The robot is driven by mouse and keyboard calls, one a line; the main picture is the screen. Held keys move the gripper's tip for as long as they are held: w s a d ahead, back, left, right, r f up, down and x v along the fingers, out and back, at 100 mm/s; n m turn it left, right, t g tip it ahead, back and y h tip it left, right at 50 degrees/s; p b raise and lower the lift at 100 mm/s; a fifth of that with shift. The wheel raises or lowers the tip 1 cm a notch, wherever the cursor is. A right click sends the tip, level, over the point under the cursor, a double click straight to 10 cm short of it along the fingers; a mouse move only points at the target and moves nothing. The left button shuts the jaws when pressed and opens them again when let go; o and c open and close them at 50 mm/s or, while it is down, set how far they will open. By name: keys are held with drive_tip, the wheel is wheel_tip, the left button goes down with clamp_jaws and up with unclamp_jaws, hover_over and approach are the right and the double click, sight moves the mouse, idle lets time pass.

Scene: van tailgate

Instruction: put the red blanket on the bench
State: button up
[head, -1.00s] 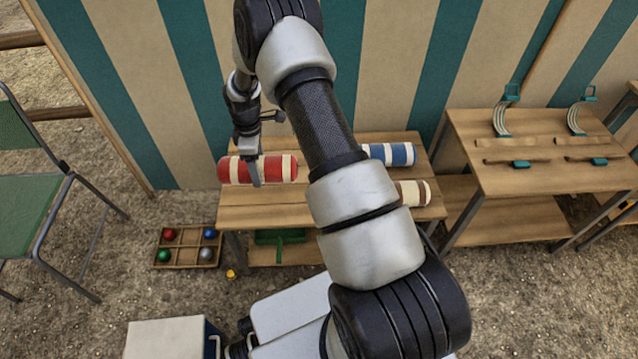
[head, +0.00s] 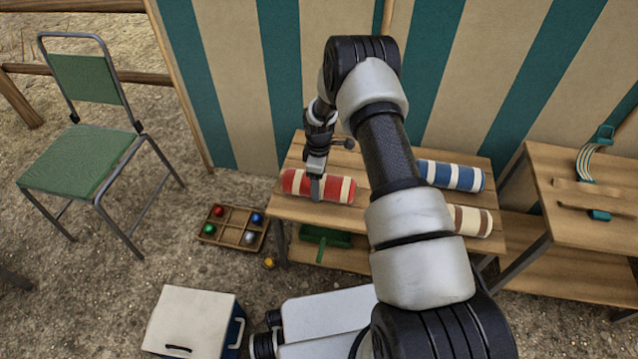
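The red blanket (head: 292,182) is a roll with cream bands. It lies lengthwise at the left end of the wooden bench (head: 385,219), level with the bench's left edge; it looks to be at the top surface, though its underside contact is hard to see. My gripper (head: 317,186) points down over the roll's middle, with one finger showing across its front side. The other finger is hidden behind the roll. The gripper looks shut on the red blanket.
A blue-striped roll (head: 452,175) and a brown-striped roll (head: 471,220) lie on the bench's right part, partly behind my arm. A second wooden table (head: 560,165) stands right. A green chair (head: 80,160), a compartment tray with balls (head: 232,228) and a cool box (head: 192,322) are left.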

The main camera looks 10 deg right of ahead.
drive_tip(key=o, duration=1.3)
drive_tip(key=shift+f, duration=0.1)
